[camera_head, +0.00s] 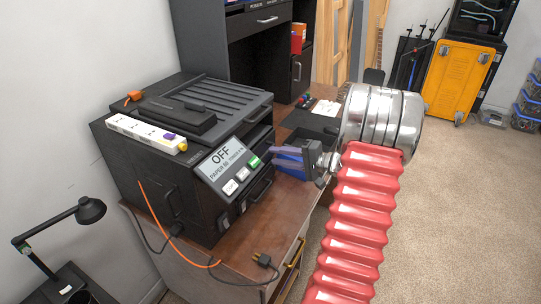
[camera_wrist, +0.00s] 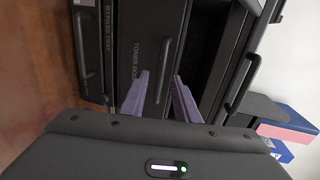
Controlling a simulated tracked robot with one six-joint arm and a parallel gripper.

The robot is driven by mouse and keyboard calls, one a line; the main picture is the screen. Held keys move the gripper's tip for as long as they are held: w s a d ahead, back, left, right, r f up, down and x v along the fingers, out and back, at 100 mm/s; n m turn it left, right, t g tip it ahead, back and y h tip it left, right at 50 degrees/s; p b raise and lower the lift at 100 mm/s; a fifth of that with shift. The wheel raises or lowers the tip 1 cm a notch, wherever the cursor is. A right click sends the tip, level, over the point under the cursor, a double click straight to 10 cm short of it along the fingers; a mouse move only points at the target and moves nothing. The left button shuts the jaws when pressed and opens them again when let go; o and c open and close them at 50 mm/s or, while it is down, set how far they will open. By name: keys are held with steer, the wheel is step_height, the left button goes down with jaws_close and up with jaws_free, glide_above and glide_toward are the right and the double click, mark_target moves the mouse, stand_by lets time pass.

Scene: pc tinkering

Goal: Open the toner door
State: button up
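The printer (camera_head: 195,140) is a large black machine on a wooden desk, with its panel (camera_head: 226,170) reading OFF. In the wrist view the toner door (camera_wrist: 134,40) is a dark panel with its name printed sideways and a bar handle (camera_wrist: 163,68). The door looks shut. My gripper (camera_wrist: 160,77) is open, its two purple fingers apart, one to each side of the handle in the picture. Contact with the handle cannot be told. In the head view my gripper (camera_head: 272,153) is at the printer's front, and the toner door there is partly hidden.
The bypass tray (camera_wrist: 90,45) with its own handle is left of the toner door in the wrist view. Another handle (camera_wrist: 241,82) is to the right. A power strip (camera_head: 146,131) lies on the printer. A plug and cable (camera_head: 262,259) lie on the desk (camera_head: 240,250).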

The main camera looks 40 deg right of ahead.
mark_target(267, 154)
steer(key=shift+x, duration=1.9)
steer(key=shift+c, duration=0.4)
jaws_close()
steer(key=shift+d, duration=0.15)
